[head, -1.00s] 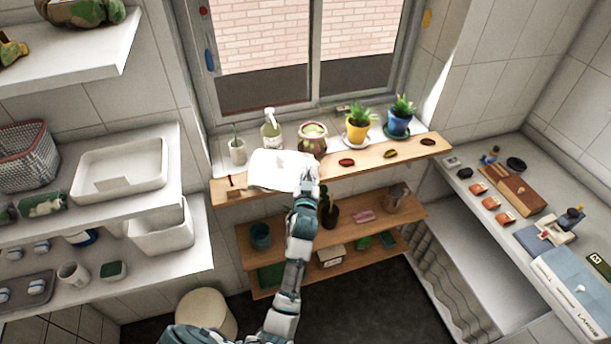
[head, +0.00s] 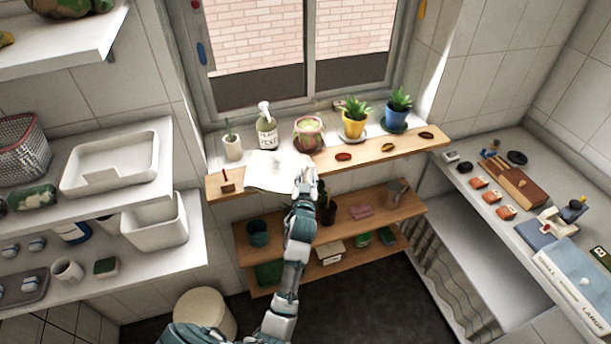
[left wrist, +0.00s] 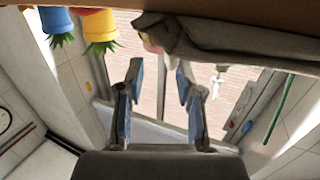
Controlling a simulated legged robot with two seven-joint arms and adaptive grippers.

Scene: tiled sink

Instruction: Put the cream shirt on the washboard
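A pale cream cloth (head: 268,172), which looks like the shirt, lies flat on the wooden sill board under the window. It also shows in the left wrist view (left wrist: 225,45), draped at the edge of the board. My left gripper (head: 305,182) is at the cloth's right front edge in the head view. In the left wrist view its two fingers (left wrist: 160,85) stand apart with nothing between them, and the cloth is beyond them. I cannot tell whether the gripper touches the cloth. I cannot make out a washboard for sure. My right gripper is not in view.
A spray bottle (head: 267,127), a patterned pot (head: 308,134) and potted plants (head: 355,118) stand behind and right of the cloth. A lower wooden shelf (head: 345,232) holds small items. White shelves (head: 185,215) are at left. The right counter (head: 470,165) holds a brown block (head: 518,187) and boxes.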

